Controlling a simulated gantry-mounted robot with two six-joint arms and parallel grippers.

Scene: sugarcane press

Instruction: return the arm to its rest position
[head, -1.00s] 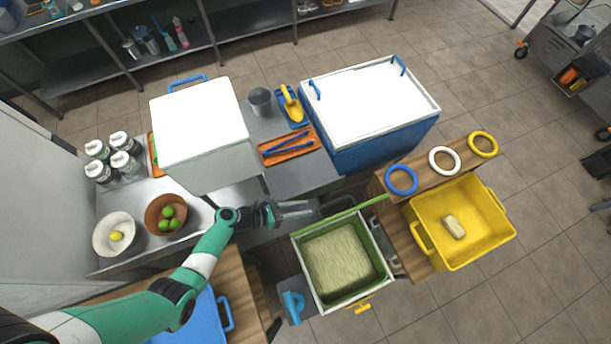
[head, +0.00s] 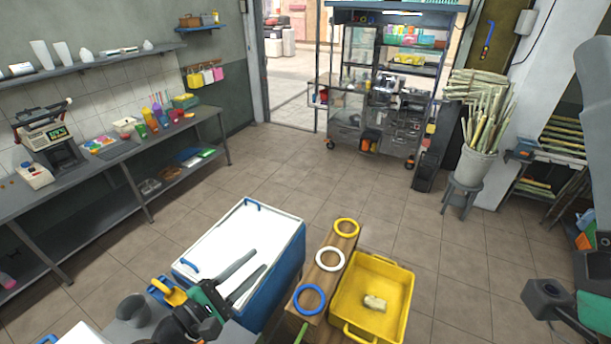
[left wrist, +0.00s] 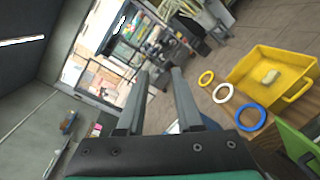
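My left gripper (head: 258,261) shows at the bottom of the head view, above the white lid of a blue cooler (head: 240,235). Its two grey fingers stand apart with nothing between them. In the left wrist view the fingers (left wrist: 159,72) are also parted and empty, pointing out over the room. At the right edge of the head view, green and dark parts of my right arm show, but no right fingertips can be made out.
A yellow bin (head: 345,318) with a pale block (head: 375,303) stands right of the cooler. Blue, white (head: 330,258) and yellow rings lie on a wooden board (head: 318,285). A yellow scoop (head: 172,292) is left of the gripper. Open floor (head: 330,190) lies beyond.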

